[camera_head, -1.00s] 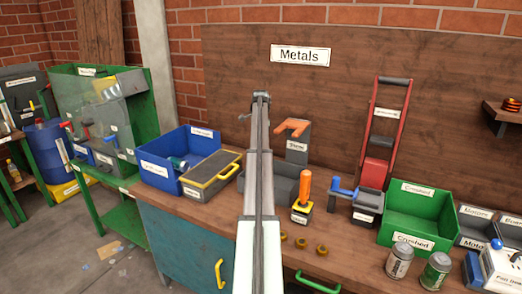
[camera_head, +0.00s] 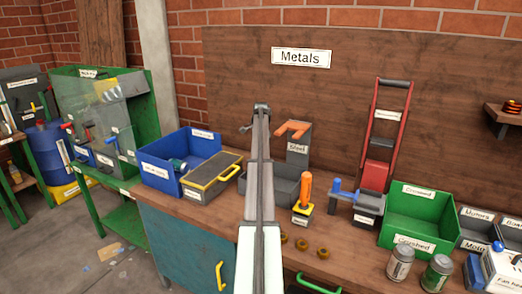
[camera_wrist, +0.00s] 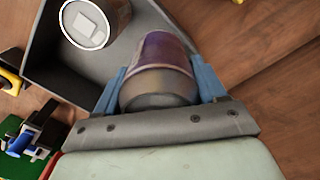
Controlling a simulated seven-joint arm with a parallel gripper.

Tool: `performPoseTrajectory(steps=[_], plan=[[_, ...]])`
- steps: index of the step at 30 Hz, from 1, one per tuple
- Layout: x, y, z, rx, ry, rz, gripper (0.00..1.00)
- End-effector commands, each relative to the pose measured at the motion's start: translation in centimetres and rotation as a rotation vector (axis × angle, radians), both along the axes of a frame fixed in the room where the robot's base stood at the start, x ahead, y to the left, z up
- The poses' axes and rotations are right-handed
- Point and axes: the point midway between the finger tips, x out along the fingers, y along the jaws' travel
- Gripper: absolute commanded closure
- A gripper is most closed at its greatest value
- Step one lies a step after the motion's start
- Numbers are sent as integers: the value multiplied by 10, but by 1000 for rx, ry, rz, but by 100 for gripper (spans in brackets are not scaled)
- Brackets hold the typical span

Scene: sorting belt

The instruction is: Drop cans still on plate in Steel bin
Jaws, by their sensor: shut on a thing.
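My gripper (camera_wrist: 159,88) is shut on a purple can (camera_wrist: 165,55), which sits between its blue fingers. The held can is over or partly inside a grey bin (camera_wrist: 58,65); I cannot tell whether it touches it. Another can (camera_wrist: 88,24) with a pale end lies in that bin. In the head view, my arm hides the gripper and held can. A grey bin (camera_head: 289,188) shows behind the arm, near a grey unit with a label that looks like "Steel" (camera_head: 297,148). Two more cans, one silver (camera_head: 400,264) and one green (camera_head: 437,272), stand at the bench's front right. I cannot make out a plate.
A green bin labelled "Crushed" (camera_head: 415,242) stands behind the two cans. An orange-handled tool (camera_head: 304,190) and a blue-handled device (camera_head: 367,203) are right of the arm. A blue bin (camera_head: 176,183) and a yellow-edged grey box (camera_head: 212,176) are left of it.

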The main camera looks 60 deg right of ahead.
Motion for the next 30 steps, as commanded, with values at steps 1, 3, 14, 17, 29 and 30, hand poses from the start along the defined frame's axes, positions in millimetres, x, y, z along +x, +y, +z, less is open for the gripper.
performPoseTrajectory(steps=[1, 3, 14, 17, 29, 30], plan=[[0, 0, -2, 0, 0, 0, 58], [0, 0, -3, 0, 0, 0, 58], [0, 0, -5, 0, 0, 0, 12], [0, 0, -5, 0, 0, 0, 4], [0, 0, 6, -1, -1, 0, 4], [0, 0, 11, 0, 0, 0, 4]])
